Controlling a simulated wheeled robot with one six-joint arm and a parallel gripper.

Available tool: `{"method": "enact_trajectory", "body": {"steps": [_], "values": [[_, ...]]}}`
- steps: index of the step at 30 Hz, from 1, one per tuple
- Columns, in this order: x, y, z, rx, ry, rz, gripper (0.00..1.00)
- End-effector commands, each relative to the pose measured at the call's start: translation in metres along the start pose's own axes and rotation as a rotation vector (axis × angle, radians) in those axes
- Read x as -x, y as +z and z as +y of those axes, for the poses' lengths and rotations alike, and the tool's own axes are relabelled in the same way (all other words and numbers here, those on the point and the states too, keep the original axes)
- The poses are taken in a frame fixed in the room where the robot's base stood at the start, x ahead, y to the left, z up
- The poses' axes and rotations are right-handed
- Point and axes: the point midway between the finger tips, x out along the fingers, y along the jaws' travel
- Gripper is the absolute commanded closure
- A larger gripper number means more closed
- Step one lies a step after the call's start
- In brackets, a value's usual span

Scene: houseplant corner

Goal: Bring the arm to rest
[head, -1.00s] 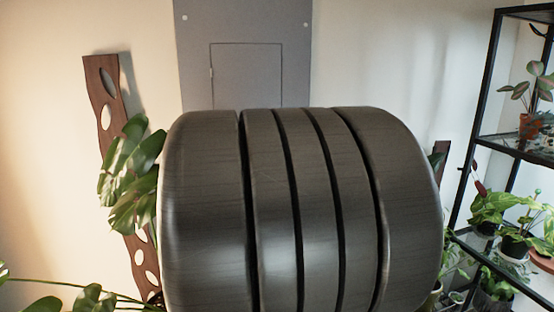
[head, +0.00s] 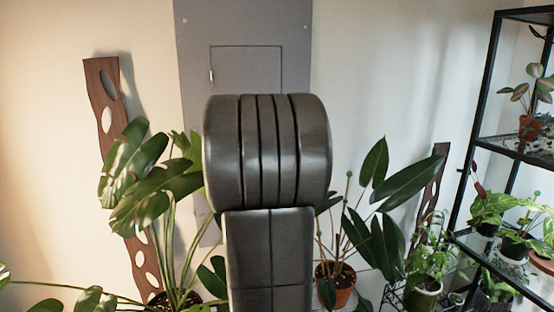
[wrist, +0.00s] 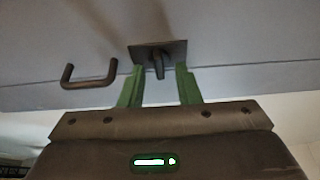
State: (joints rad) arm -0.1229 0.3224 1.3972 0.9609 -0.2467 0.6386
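In the wrist view my gripper (wrist: 160,70) has two green fingers, which stand apart with nothing held between them. Beyond the fingertips is a dark square plate with a short stub (wrist: 158,64), on a grey surface. The stub shows in the gap, with clear room on each side; I cannot tell how far off it is. A dark U-shaped handle (wrist: 88,73) is to the left of the fingers. In the head view my own dark arm links fill the middle, and my gripper is hidden.
A grey wall panel with a small door (head: 245,65) is behind my arm. A large-leaved plant (head: 140,180) stands left, a potted plant (head: 335,285) right of the arm. A black shelf (head: 487,100) with several plants is at the far right.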

Motion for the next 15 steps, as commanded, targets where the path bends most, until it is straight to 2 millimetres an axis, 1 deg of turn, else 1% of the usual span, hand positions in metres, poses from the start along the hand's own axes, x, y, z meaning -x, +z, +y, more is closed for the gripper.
{"method": "enact_trajectory", "body": {"steps": [1,2,15], "values": [[0.0009,0.0001,0.0055,0.03,-0.014,0.0,0.7],[0.0012,0.0002,0.006,0.05,-0.022,0.0,0.7],[0.0019,0.0002,0.0057,0.308,-0.129,0.0,0.7]]}}
